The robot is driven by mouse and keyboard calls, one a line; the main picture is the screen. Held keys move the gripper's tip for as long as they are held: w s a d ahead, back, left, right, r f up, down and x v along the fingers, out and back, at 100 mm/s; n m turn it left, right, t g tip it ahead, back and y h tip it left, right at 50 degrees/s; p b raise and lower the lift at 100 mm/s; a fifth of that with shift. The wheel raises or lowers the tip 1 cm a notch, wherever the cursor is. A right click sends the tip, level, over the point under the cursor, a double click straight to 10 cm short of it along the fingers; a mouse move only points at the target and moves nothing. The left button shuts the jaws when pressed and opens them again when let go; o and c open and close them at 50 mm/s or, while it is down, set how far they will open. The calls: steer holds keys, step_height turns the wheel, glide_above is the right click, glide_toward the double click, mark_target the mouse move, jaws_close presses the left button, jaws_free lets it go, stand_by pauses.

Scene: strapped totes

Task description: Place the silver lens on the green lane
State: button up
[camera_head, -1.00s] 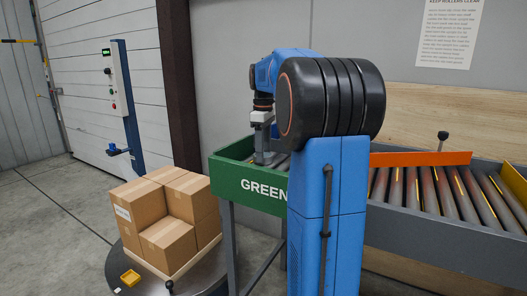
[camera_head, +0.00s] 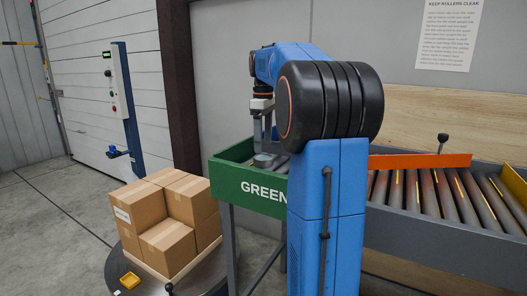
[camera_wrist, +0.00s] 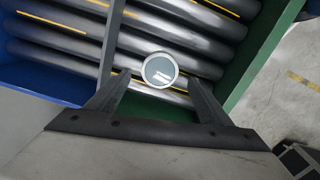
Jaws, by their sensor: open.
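The silver lens (camera_wrist: 160,69) is a round disc with a silver rim and a grey-green face bearing a white mark. In the wrist view it lies on the rollers of the green lane (camera_wrist: 243,78), between the divider and the green side wall. My gripper (camera_wrist: 158,80) is open, with one fingertip on either side of the lens and a gap to each. In the head view my gripper (camera_head: 266,140) is above the green lane (camera_head: 232,183), marked GREEN, with a small silver shape below it; my arm hides part of the lane.
A grey divider (camera_wrist: 108,45) separates the green lane from a blue-walled section (camera_wrist: 40,95).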

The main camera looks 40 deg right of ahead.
mark_target(264, 157)
step_height(264, 157, up, 7)
stand_by(0.3)
steer(key=shift+r, duration=0.1)
stand_by(0.4)
